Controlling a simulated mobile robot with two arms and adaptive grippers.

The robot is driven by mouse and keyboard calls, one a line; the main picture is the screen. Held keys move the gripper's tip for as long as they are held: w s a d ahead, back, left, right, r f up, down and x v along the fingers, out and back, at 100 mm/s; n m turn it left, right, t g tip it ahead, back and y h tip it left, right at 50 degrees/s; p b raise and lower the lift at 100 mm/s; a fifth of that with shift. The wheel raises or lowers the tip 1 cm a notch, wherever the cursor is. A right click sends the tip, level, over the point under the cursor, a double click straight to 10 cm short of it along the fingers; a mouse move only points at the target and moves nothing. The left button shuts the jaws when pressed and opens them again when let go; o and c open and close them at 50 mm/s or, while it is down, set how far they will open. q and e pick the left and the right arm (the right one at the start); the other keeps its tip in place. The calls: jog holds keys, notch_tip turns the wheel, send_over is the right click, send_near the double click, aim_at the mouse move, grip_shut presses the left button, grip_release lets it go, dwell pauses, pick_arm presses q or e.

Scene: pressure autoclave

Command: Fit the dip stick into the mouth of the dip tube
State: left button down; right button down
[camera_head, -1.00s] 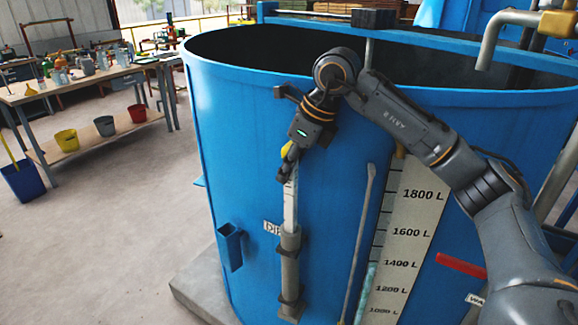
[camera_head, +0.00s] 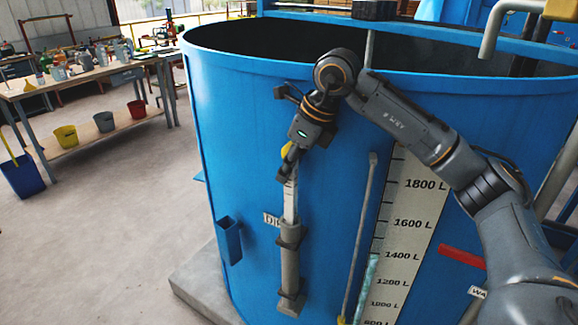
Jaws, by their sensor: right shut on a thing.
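My right gripper (camera_head: 285,172) points down in front of the blue tank and is shut on the dip stick (camera_head: 290,203), a pale, narrow strip with a yellow part at its upper end, by the gripper. The stick hangs nearly upright. Its lower end is hidden at the mouth of the grey dip tube (camera_head: 290,265) and appears to be inside it. The tube stands upright on the tank's outer wall, held by dark brackets. A partly covered label sits left of its mouth. My left gripper is out of view.
The big open-topped blue tank (camera_head: 240,130) fills the middle. A blue holder (camera_head: 229,240) is on its wall left of the tube. A grey rod (camera_head: 359,235) and a litre scale (camera_head: 410,230) are to the right. A workbench (camera_head: 80,85) stands far left.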

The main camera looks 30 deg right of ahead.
aim_at(285, 192)
jog(key=shift+f+b, duration=0.8)
jog(key=shift+f, duration=0.3)
jog(key=shift+s+a+f+b, duration=0.1)
jog(key=shift+f+b, duration=0.15)
jog(key=shift+f, duration=0.1)
jog(key=shift+s+a+f+b, duration=0.1)
jog(key=shift+f+b, duration=0.15)
jog(key=shift+f, duration=0.3)
jog(key=c, duration=1)
grip_release()
jog(key=shift+s, duration=0.1)
jog(key=shift+c, duration=0.2)
jog(key=shift+d+r, duration=0.1)
jog(key=shift+r, duration=0.1)
jog(key=shift+v, duration=3.95)
jog(key=shift+f, duration=0.1)
